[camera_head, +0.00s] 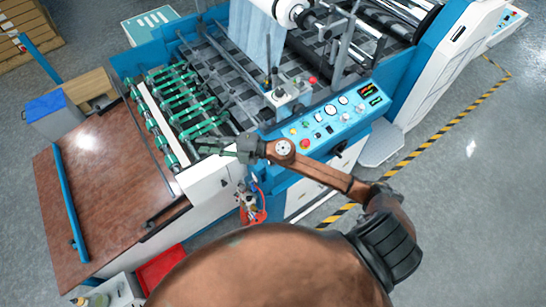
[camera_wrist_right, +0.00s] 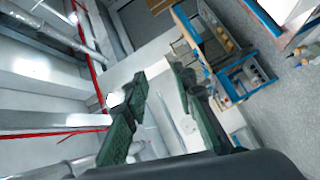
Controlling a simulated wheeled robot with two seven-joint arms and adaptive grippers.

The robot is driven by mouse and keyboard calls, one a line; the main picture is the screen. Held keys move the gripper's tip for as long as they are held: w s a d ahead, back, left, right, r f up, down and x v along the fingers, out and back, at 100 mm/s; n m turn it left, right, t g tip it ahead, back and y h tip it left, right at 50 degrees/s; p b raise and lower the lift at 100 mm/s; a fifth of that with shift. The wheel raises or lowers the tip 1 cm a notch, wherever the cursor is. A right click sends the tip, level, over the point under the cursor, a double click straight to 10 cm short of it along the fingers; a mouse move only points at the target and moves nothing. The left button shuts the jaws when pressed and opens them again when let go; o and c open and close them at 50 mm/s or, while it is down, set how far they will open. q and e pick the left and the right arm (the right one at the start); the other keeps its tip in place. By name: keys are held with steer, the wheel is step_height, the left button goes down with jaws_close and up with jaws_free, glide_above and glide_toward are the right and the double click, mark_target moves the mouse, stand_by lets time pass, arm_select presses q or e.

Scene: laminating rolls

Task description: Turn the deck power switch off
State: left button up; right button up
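The blue control panel (camera_head: 333,117) is on the machine's near side, with white dials, a red button (camera_head: 305,144), small knobs and dark displays (camera_head: 371,94). I cannot tell which control is the deck power switch; its position is too small to read. My right gripper (camera_head: 207,148) is left of the panel, above the machine's white edge near the green rollers, pointing left. In the right wrist view its two dark green fingers (camera_wrist_right: 161,76) are apart with nothing between them. The panel does not clearly show there. My left gripper is not in view.
Green rollers (camera_head: 186,98) and a brown feed table (camera_head: 100,190) lie at the left. A small box with a red knob (camera_head: 312,80) stands above the panel. A grey step (camera_head: 383,144) is right of the panel. Open floor (camera_head: 470,190) lies at the right.

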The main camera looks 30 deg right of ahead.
steer(key=s+d+f+n+g+h, duration=0.1)
steer(key=s+f+n+g+h, duration=0.2)
steer(key=f+n+g, duration=0.4)
steer(key=d+f+g+h, duration=0.1)
steer(key=d+f+h, duration=0.2)
steer(key=d, duration=0.5)
steer(key=s+d+f+m+g+h+p, duration=0.15)
steer(key=d+h, duration=0.25)
steer(key=d, duration=0.4)
steer(key=d+f+n+g+h, duration=0.1)
steer(key=d+f+h, duration=0.25)
steer(key=d, duration=0.35)
steer(key=shift+m+y, duration=0.25)
steer(key=shift+y, duration=0.2)
steer(key=f, duration=0.2)
steer(key=f+p, duration=0.1)
steer(key=f, duration=0.3)
steer(key=shift+w+a, duration=0.1)
steer(key=shift+w, duration=0.2)
steer(key=shift+a+f, duration=0.1)
steer(key=shift+f, duration=0.7)
steer(key=shift+c, duration=0.4)
jaws_close()
